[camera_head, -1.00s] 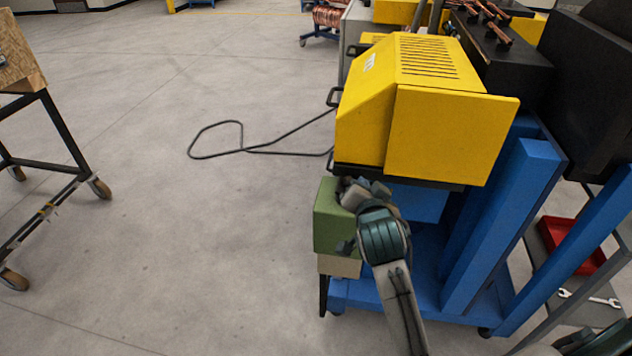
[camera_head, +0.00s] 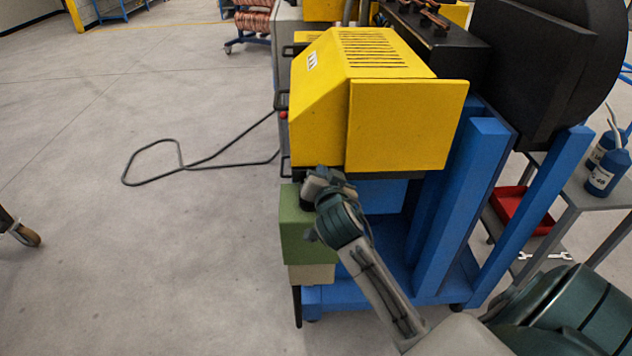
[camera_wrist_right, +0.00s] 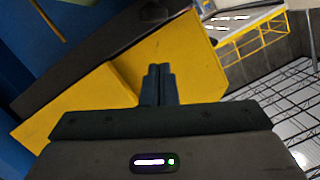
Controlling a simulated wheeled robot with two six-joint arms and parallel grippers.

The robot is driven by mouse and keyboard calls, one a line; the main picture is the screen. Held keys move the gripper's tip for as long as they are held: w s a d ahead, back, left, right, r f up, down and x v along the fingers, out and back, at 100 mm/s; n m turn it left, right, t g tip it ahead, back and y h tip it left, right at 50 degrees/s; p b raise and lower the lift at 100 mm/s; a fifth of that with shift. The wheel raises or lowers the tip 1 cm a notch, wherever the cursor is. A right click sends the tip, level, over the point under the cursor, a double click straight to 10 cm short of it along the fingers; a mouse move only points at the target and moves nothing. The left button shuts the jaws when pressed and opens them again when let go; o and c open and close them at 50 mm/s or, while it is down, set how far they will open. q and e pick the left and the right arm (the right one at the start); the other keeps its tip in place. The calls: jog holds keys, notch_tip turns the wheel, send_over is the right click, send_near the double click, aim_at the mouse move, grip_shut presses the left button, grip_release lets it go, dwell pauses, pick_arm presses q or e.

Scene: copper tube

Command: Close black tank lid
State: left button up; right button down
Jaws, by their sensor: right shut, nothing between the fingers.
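A large black panel with a rounded black part behind it (camera_head: 530,70) stands raised at the upper right of the machine. It looks like the open lid, but its hinge is hidden. A dark box, perhaps the black tank (camera_head: 430,42), sits behind the yellow housing with copper pieces on top. My right gripper (camera_head: 316,180) is just under the lower front edge of the yellow housing, far from the black panel. In the right wrist view its fingers (camera_wrist_right: 158,78) are together and empty, with yellow surface behind them. My left gripper is out of view.
The yellow housing (camera_head: 400,120) stands on a blue frame (camera_head: 480,180). A green box (camera_head: 297,225) is close beside my right gripper. A grey shelf cart at right holds a red tray (camera_head: 522,210) and blue bottles (camera_head: 607,170). A black cable (camera_head: 180,170) lies on open floor at left.

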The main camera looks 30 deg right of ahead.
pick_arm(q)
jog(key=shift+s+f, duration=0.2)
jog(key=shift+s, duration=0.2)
pick_arm(e)
jog(key=shift+w+a+f, duration=0.15)
jog(key=shift+a+f, duration=0.25)
jog(key=shift+f, duration=0.4)
jog(key=shift+w+a+f, duration=0.15)
jog(key=shift+a+f, duration=0.25)
jog(key=shift+f, duration=0.4)
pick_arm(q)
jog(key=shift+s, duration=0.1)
pick_arm(e)
jog(key=shift+w+a, duration=0.1)
